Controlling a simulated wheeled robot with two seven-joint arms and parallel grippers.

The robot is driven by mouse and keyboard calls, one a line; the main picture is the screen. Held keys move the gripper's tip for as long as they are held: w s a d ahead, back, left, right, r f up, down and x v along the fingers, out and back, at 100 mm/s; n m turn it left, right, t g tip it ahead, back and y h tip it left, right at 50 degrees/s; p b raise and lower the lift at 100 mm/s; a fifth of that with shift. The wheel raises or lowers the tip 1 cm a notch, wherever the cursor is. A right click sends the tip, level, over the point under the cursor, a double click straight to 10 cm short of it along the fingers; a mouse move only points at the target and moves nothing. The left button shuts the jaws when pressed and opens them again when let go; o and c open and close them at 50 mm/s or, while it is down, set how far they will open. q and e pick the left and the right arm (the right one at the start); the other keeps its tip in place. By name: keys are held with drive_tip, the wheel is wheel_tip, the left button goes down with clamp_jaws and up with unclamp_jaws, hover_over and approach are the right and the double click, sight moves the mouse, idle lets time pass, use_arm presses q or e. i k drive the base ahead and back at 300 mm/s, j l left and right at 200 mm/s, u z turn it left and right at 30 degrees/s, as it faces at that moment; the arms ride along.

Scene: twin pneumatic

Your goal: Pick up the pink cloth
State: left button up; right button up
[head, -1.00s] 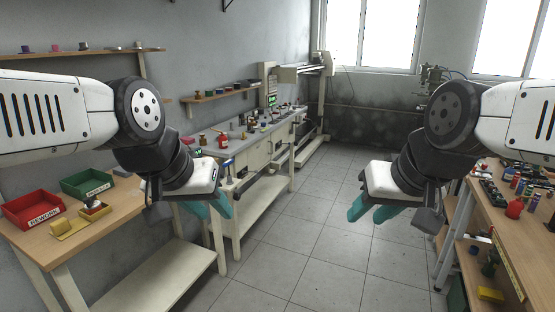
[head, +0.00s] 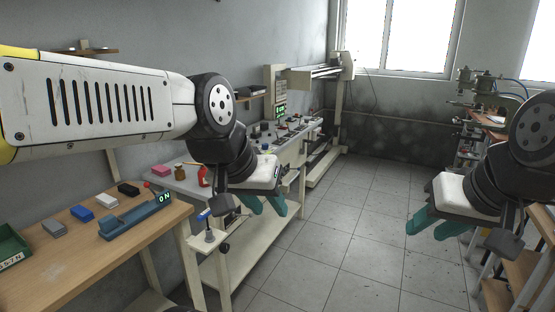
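A small pink item (head: 161,170) lies at the near left end of the grey bench in the head view. It may be the pink cloth, but it is too small to be sure. My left gripper (head: 265,208) is in the air to the right of it, over the floor beside the bench. Its teal fingers are apart and empty. My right gripper (head: 436,228) hangs over the floor at the right, far from the pink item. Its teal fingers are also apart and empty.
A brown bottle (head: 180,172) and a red bottle (head: 203,176) stand beside the pink item. The wooden table (head: 85,262) at the near left holds several small blocks, a blue device (head: 135,217) and a green bin (head: 12,246). Tiled floor (head: 335,235) is clear between the grippers.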

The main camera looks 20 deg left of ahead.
sight(162, 171)
drive_tip(key=i+l, duration=0.1)
drive_tip(key=i, duration=0.8)
drive_tip(key=i+u, duration=0.3)
drive_tip(key=u, duration=0.15)
drive_tip(key=i+l+u, duration=0.15)
drive_tip(key=i+u, duration=0.15)
drive_tip(key=u, duration=0.2)
drive_tip(key=i+u, duration=0.15)
drive_tip(key=u, duration=0.25)
drive_tip(key=i+u, duration=0.15)
drive_tip(key=u, duration=0.25)
drive_tip(key=i+l+u, duration=0.1)
drive_tip(key=u, duration=0.35)
drive_tip(key=i+l+u, duration=0.1)
drive_tip(key=u, duration=0.3)
drive_tip(key=i+l+u, duration=0.1)
drive_tip(key=l+u, duration=0.15)
drive_tip(key=u, duration=0.15)
drive_tip(key=i+l+u, duration=0.2)
drive_tip(key=l+u, duration=0.25)
drive_tip(key=j, duration=0.1)
